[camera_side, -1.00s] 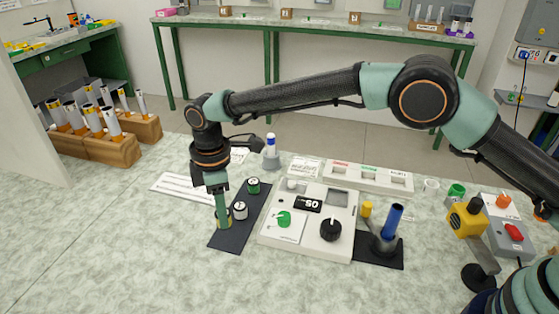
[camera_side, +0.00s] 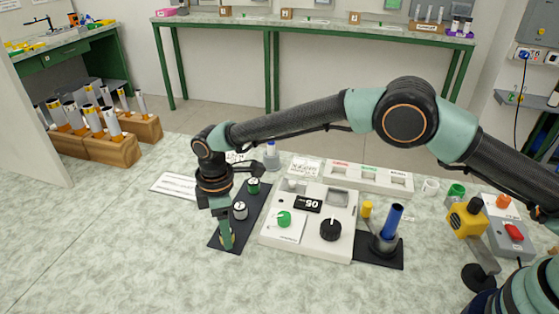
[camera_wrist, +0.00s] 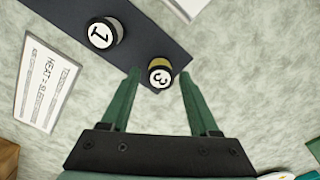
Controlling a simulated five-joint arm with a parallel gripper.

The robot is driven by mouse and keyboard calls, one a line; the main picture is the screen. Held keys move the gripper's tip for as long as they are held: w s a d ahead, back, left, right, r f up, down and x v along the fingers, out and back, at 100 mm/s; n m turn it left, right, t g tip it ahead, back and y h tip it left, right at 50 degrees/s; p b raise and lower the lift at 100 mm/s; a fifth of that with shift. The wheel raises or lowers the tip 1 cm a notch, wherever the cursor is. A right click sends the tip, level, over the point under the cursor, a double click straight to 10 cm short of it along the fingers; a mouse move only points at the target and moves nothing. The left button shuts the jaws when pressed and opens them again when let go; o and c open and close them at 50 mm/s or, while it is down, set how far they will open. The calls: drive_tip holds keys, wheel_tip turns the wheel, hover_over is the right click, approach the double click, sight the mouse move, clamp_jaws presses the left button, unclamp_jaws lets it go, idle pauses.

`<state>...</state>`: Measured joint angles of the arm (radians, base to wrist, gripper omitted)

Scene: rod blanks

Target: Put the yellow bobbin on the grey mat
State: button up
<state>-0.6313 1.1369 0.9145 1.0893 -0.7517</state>
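The yellow bobbin (camera_wrist: 160,73) has a white top marked 3 and stands at one end of a long dark grey mat (camera_wrist: 100,53). In the wrist view my gripper (camera_wrist: 158,76) has its two green fingers apart, one on each side of this bobbin, with a narrow gap showing on both sides. In the side view my gripper (camera_side: 226,241) points down at the near end of the mat (camera_side: 217,239). Its fingers mostly hide the yellow bobbin there.
A white-topped bobbin (camera_side: 240,211) marked 1 in the wrist view (camera_wrist: 103,34) and a green bobbin (camera_side: 253,186) stand on the same mat. A control box (camera_side: 308,222) lies to its right. A blue post (camera_side: 391,222) stands beyond.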

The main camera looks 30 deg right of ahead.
idle(0.3)
wheel_tip(320, 180, up, 12)
drive_tip(key=d+r+m+t, duration=0.1)
drive_tip(key=d+r+m, duration=0.2)
drive_tip(key=d+r, duration=0.5)
drive_tip(key=s+d+r+m+t, duration=0.25)
drive_tip(key=d+r+m, duration=0.3)
drive_tip(key=d, duration=0.55)
drive_tip(key=s+d+f+m+t, duration=0.2)
drive_tip(key=s+d+m, duration=0.5)
drive_tip(key=s+d, duration=0.7)
drive_tip(key=shift+s+f, duration=0.2)
drive_tip(key=shift+s, duration=0.05)
